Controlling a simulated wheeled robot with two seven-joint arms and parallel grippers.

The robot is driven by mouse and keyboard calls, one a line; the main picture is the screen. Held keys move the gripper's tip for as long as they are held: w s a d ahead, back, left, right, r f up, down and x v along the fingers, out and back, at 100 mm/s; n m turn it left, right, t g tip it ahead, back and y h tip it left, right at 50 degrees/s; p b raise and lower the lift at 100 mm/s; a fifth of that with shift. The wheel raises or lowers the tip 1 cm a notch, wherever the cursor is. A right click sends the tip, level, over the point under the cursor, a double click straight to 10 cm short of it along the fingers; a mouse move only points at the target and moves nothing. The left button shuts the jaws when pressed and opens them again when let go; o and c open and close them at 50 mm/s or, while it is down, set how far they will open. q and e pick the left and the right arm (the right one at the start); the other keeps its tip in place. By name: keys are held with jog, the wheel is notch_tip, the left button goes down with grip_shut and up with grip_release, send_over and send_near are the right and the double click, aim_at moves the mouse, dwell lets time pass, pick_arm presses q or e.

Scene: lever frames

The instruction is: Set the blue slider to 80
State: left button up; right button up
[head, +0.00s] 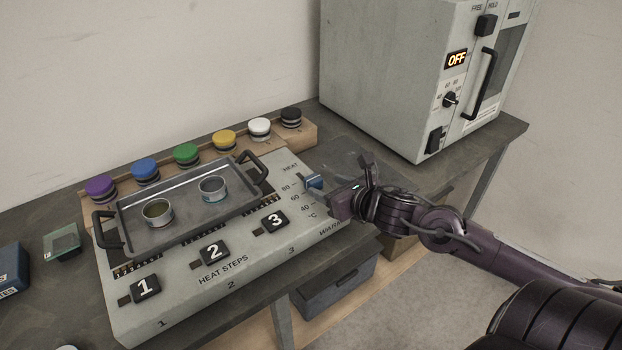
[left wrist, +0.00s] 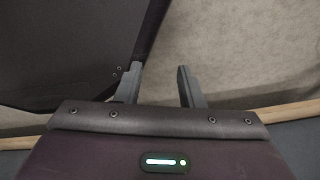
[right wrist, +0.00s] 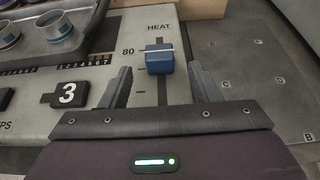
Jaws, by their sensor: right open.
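The blue slider (head: 314,182) sits in a slot on the HEAT scale at the right end of the grey panel (head: 188,296). In the right wrist view the slider (right wrist: 160,60) has a white line level with the 80 mark. My right gripper (head: 350,188) is open, just to the slider's right in the head view. In the right wrist view its fingers (right wrist: 161,78) stand either side of the slider's line, apart from it, with the slider just beyond the tips. My left gripper (left wrist: 161,76) is open and empty, seen only in its wrist view.
A grey tray (head: 190,226) with two tins lies across the panel. Numbered black switches (head: 275,221) line its front. Several coloured knobs (head: 186,155) stand on a wooden rack behind. A grey oven (head: 390,80) showing OFF stands at the back right. A flat grey plate (right wrist: 252,85) lies right of the panel.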

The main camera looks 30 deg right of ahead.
aim_at(318, 181)
jog(key=shift+x, duration=0.9)
jog(key=x, duration=0.3)
jog(key=shift+w, duration=0.1)
jog(key=shift+w+f, duration=0.1)
jog(key=shift+w, duration=0.3)
jog(key=shift+w+a+f, duration=0.1)
jog(key=shift+w+f, duration=0.25)
jog(key=shift+w, duration=0.15)
pick_arm(q)
jog(key=shift+s, duration=0.7)
pick_arm(e)
jog(key=shift+c, duration=0.2)
